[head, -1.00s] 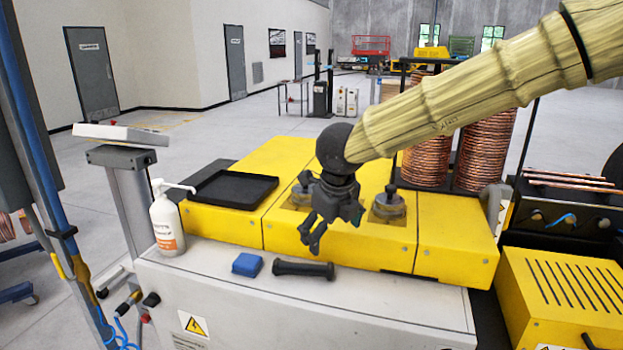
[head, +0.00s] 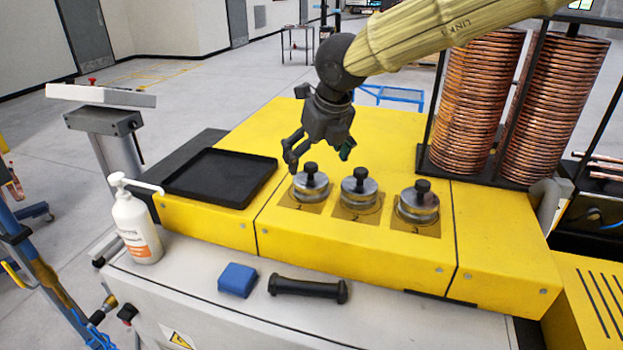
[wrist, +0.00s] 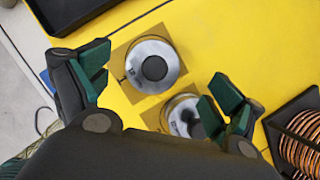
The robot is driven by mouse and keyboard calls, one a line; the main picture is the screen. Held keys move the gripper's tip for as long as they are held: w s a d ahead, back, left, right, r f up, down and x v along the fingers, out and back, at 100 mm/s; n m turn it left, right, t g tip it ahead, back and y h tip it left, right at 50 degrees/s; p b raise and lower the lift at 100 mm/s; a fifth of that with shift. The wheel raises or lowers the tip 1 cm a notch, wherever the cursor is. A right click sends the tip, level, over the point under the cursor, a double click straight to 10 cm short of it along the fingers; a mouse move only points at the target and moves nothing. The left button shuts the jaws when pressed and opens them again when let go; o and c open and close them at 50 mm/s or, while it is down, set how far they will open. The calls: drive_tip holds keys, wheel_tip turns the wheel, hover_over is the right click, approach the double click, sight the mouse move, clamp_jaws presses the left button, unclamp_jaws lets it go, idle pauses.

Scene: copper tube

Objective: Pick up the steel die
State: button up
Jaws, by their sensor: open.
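Three look-alike steel dies with black knobs sit in a row on brass-coloured plates on the yellow machine top: the left die (head: 311,192), the middle die (head: 359,199) and the right die (head: 417,209). I cannot tell which one the task means. My gripper (head: 318,154) is open and empty, hanging above and slightly behind the left die, not touching it. In the wrist view, one die (wrist: 142,68) lies between the spread green-padded fingers (wrist: 155,90). A second die (wrist: 178,112) shows beside the right finger, partly hidden by the gripper.
A black tray (head: 208,202) lies left of the dies. A white pump bottle (head: 137,228), a blue block (head: 237,279) and a black handle-like bar (head: 308,290) stand or lie on the front ledge. Copper coils (head: 478,105) rise behind on the right.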

sight(308, 175)
drive_tip(key=shift+w+a+f, duration=0.15)
drive_tip(key=shift+w+f, duration=0.65)
drive_tip(key=shift+f, duration=0.1)
drive_tip(key=shift+s+f+p, duration=0.1)
drive_tip(key=shift+s+p, duration=0.25)
drive_tip(key=shift+s, duration=0.05)
drive_tip(key=shift+a+f, duration=0.25)
drive_tip(key=shift+f, duration=0.1)
drive_tip(key=x, duration=0.1)
drive_tip(key=p+x, duration=0.1)
drive_tip(key=x, duration=0.1)
drive_tip(key=shift+w+a, duration=0.1)
drive_tip(key=shift+a, duration=0.15)
drive_tip(key=shift+f, duration=0.35)
drive_tip(key=c, duration=1.7)
drive_tip(key=shift+c, duration=0.4)
